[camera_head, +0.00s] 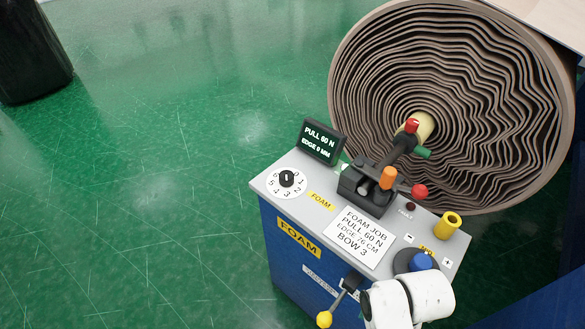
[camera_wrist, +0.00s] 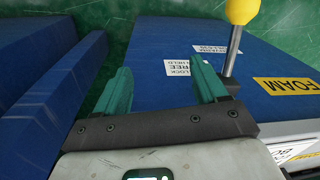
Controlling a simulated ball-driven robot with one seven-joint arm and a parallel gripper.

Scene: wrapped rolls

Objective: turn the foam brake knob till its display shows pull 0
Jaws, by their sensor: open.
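The dark display (camera_head: 320,142) stands at the back left of the console and seems to read PULL 60 N and EDGE 0 MM. A black numbered knob (camera_head: 287,179) sits beside a yellow FOAM label. A blue knob (camera_head: 421,261) sits on a dark round base at the front right, between minus and plus marks, its yellow label partly hidden. I cannot tell for certain which knob is the brake. My gripper (camera_wrist: 161,66) is open and empty in the wrist view, its green fingers over the blue cabinet front. In the head view my white arm covers the console's front right edge.
A lever with a yellow ball (camera_head: 324,319) juts from the cabinet front; its ball (camera_wrist: 242,10) is right of my fingers. An orange-topped black lever block (camera_head: 370,190), a yellow cup (camera_head: 447,225) and a foam roll (camera_head: 380,90) stand near. The green floor at left is mostly clear.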

